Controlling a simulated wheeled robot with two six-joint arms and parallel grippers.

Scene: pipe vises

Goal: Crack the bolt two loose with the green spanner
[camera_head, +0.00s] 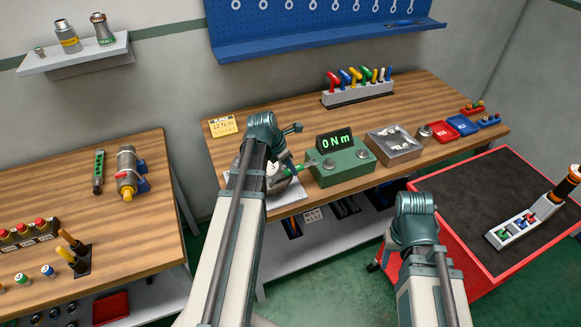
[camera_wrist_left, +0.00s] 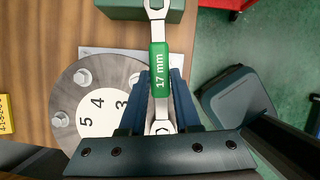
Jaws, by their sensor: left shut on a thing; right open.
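My left gripper (camera_wrist_left: 162,100) is shut on the green spanner (camera_wrist_left: 158,62), marked 17 mm, around its handle. In the left wrist view, the spanner's far open end reaches the dark green box at the top, and its near end lies between the fingers. The spanner's green handle also shows in the head view (camera_head: 297,168). A round metal flange (camera_wrist_left: 75,100) with a white numbered face lies left of the spanner; 5, 4 and 3 can be read. Bolt two cannot be made out. My right arm is in the head view, but its gripper fingers are hidden.
A green box with a 0 Nm display (camera_head: 335,143) stands on the bench beside the spanner. A grey tray (camera_head: 394,150) and a rack of coloured tools (camera_head: 358,95) stand behind and right. A red cart (camera_head: 480,275) is at right; a second bench is at left.

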